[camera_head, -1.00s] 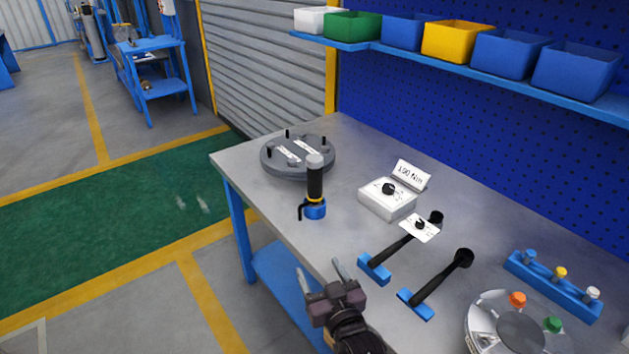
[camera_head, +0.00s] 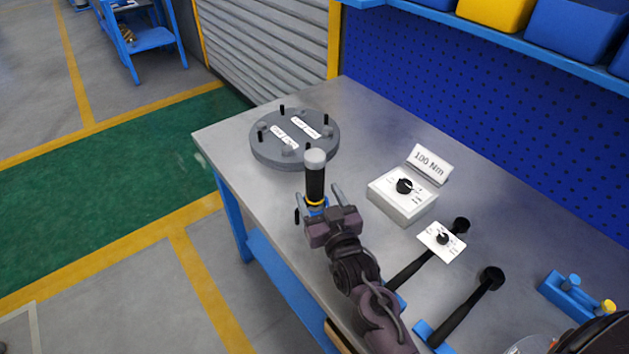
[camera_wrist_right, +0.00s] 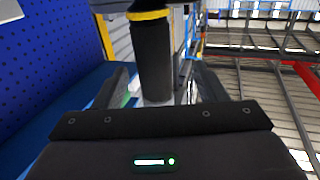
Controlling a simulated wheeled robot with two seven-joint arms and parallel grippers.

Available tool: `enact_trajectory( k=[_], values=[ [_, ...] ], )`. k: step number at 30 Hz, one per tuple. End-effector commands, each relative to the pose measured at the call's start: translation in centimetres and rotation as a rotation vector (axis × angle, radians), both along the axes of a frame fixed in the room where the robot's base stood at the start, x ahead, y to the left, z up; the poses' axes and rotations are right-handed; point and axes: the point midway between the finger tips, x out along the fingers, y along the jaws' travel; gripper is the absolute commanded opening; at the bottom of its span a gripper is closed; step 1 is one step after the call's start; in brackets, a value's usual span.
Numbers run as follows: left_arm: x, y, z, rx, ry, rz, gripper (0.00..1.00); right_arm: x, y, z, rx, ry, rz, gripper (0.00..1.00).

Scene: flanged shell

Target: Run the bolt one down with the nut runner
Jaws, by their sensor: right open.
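The nut runner (camera_head: 315,178) stands upright on the bench, with a black body, grey top, yellow ring and blue lower part. My right gripper (camera_head: 320,198) is open at it, its fingers on either side of the lower part in the head view. In the right wrist view the black body (camera_wrist_right: 153,62) shows between the open fingers (camera_wrist_right: 163,88); contact cannot be told. The grey flanged shell (camera_head: 265,150) lies behind the tool, with several black studs upright and white labels on top. Which bolt is one cannot be read. My left gripper is not in view.
A white control box (camera_head: 400,205) with a black knob and a "100 Nm" sign (camera_head: 428,163) stands right of the tool. A blue rack (camera_head: 572,295) sits at right.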

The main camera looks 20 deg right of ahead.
Motion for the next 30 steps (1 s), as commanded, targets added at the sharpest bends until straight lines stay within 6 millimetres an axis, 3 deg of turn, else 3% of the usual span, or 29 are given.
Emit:
enact_trajectory(
  k=[4, 10, 20, 30],
  values=[
    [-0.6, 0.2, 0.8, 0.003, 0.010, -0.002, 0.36, 2.0, -0.4, -0.1, 0.000, -0.001, -0.001, 0.65],
    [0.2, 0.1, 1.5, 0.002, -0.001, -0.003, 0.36, 4.6, -0.6, -0.4, 0.001, -0.001, -0.001, 0.65],
    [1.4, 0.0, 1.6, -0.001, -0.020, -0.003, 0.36, 5.2, -0.6, -0.6, 0.000, 0.000, 0.000, 0.65],
    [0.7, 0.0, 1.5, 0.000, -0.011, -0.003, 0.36, 5.2, -0.6, -0.6, 0.000, 0.000, 0.000, 0.21]
  ],
)
